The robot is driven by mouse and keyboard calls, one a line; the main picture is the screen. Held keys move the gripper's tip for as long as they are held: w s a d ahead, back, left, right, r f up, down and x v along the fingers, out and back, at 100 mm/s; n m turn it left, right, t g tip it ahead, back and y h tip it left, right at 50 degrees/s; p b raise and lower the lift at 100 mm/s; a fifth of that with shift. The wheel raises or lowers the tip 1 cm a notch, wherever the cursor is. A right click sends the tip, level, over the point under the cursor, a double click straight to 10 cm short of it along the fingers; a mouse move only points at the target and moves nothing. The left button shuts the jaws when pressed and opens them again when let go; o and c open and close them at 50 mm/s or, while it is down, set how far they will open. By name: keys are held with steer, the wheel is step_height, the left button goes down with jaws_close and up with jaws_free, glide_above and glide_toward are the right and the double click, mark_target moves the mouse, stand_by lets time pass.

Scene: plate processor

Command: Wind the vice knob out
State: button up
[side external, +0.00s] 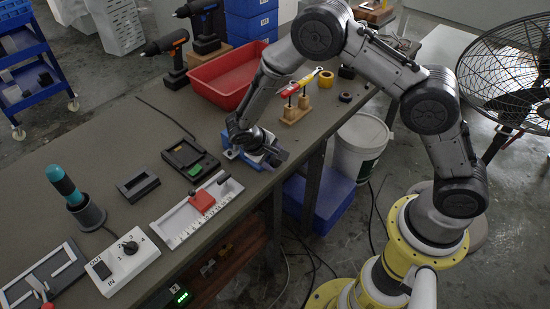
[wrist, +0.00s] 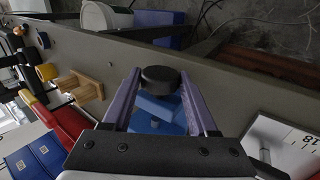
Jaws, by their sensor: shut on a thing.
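The blue vice (side external: 229,152) sits near the front edge of the workbench in the side view, mostly covered by my gripper (side external: 258,143). In the wrist view the blue vice body (wrist: 158,122) lies between my gripper's two fingers (wrist: 160,84). The round black vice knob (wrist: 160,79) is between the fingertips, and my gripper is shut on it. In the side view the knob is hard to make out behind my gripper. The vice's screw is mostly hidden.
A red tray (side external: 232,76) and a wooden stand with screwdrivers (side external: 295,112) are behind the vice. A black charger (side external: 190,158) and a white ruled tray with a red block (side external: 197,212) lie left. A white bucket (side external: 359,143) stands below the bench edge.

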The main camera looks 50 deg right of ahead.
steer(key=o, duration=1.4)
steer(key=shift+c, duration=0.2)
steer(key=shift+d+y, duration=0.15)
steer(key=shift+y, duration=0.65)
steer(key=shift+d+y, duration=0.15)
steer(key=shift+y, duration=1)
steer(key=shift+d+y, duration=0.1)
steer(key=shift+y, duration=1.05)
steer(key=shift+r, duration=0.35)
steer(key=s+r+t, duration=0.2)
steer(key=s+r, duration=0.1)
steer(key=r, duration=1.1)
steer(key=s+r+t, duration=0.2)
steer(key=s+r, duration=0.1)
steer(key=r, duration=1.2)
steer(key=shift+s, duration=0.4)
